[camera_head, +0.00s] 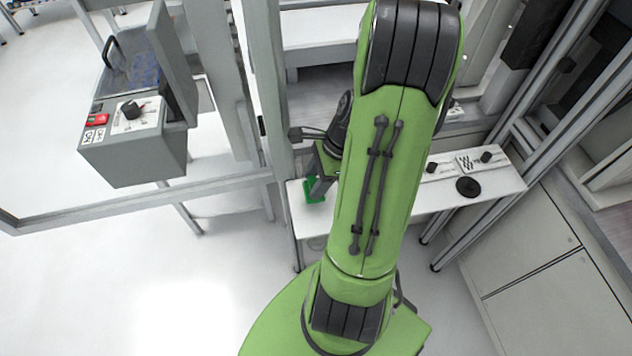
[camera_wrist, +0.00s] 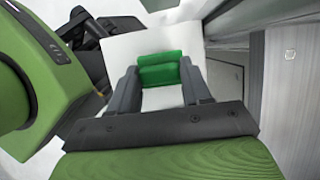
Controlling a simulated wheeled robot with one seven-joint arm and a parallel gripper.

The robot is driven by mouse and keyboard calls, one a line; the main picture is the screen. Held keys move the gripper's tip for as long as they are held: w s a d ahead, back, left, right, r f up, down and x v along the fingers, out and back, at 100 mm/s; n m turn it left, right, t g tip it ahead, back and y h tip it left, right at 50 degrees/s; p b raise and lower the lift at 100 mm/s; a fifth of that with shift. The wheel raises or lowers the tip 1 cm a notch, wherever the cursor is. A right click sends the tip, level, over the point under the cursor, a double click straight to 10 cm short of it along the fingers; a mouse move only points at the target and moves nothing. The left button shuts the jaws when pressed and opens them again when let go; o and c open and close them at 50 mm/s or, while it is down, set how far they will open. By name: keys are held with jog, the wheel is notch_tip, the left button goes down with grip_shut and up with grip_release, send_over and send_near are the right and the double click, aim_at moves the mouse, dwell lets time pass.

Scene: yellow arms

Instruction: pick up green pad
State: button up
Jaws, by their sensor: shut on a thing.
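The green pad (camera_wrist: 160,68) is between the two dark fingers of my gripper (camera_wrist: 161,84) in the wrist view. The fingers are shut on it from both sides. In the head view the green pad (camera_head: 313,190) shows at the left end of a white table, just under my gripper (camera_head: 318,186), which is partly hidden by my green arm. I cannot tell whether the pad touches the table top.
The white table (camera_head: 420,200) carries dark knobs and a black round piece (camera_head: 467,187) at its right. A grey post (camera_head: 265,90) stands close to the left of my gripper. A grey control box (camera_head: 135,150) is at the far left. A cabinet (camera_head: 535,255) stands at right.

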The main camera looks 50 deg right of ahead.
jog(key=s+a, duration=0.1)
jog(key=s, duration=0.1)
jog(key=s+a+b, duration=0.1)
jog(key=s+a, duration=0.1)
jog(key=s+a+b, duration=0.1)
jog(key=s, duration=0.1)
jog(key=shift+s+a, duration=0.15)
jog(key=shift+s, duration=0.05)
jog(key=shift+s+a+f+b, duration=0.15)
jog(key=shift+s+b, duration=0.15)
jog(key=shift+b, duration=0.65)
jog(key=s+a+b, duration=0.5)
jog(key=s+b, duration=0.3)
jog(key=shift+a+r, duration=0.25)
jog(key=shift+r, duration=0.15)
